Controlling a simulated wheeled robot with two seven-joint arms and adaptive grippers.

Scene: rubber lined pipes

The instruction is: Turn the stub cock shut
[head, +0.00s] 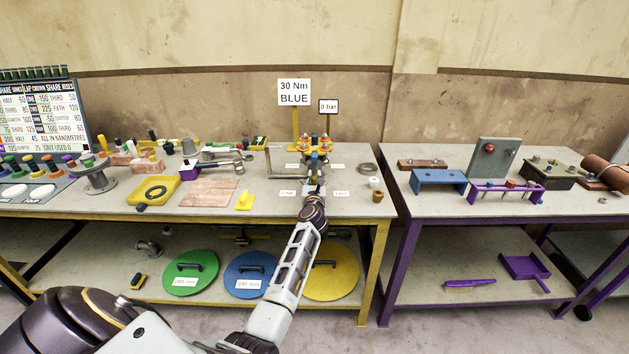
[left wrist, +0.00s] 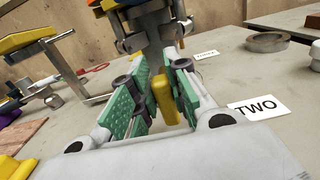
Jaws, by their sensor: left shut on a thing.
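My left gripper (head: 314,180) reaches over the yellow-framed bench to the pipe assembly (head: 315,147), which has orange and blue parts on top. In the left wrist view, the green-padded fingers of the left gripper (left wrist: 155,103) are shut on a yellow lever (left wrist: 165,100), which seems to be the stub cock's handle. A grey metal fitting (left wrist: 147,28) stands just beyond the fingertips. The gripper and arm hide much of the cock in the head view. My right gripper is in neither view.
A sign reading "30 Nm BLUE" (head: 294,92) and a small "0 bar" sign (head: 328,107) stand behind the assembly. A card reading "TWO" (left wrist: 256,107) lies beside the gripper. A metal ring (head: 367,168) and small fittings (head: 376,190) lie to the right.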

